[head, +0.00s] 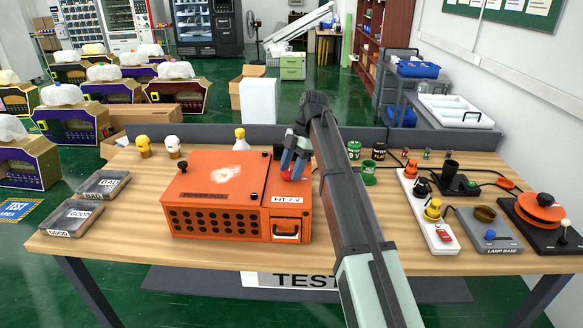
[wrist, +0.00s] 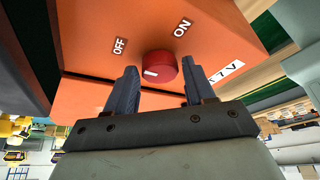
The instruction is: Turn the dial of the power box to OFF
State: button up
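The orange power box (head: 240,168) stands on the wooden table in the head view, with "POWER BOX" on its top edge. Its round red dial (wrist: 162,65) shows in the wrist view, and part of it shows in the head view (head: 286,176). The OFF label (wrist: 120,47) is up and left of the dial, and the ON label (wrist: 182,28) is up and right. The dial's white mark lies at its lower left. My gripper (wrist: 158,68) is open, with one finger on each side of the dial. Narrow gaps show; contact cannot be told.
Dark trays marked BAD (head: 103,186) and GOOD (head: 69,218) lie left of the box. A white power strip (head: 428,212), a lamp base (head: 487,229) and an orange round device (head: 540,210) stand to the right. Green and black bottles stand behind my arm.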

jog(key=shift+o, duration=1.2)
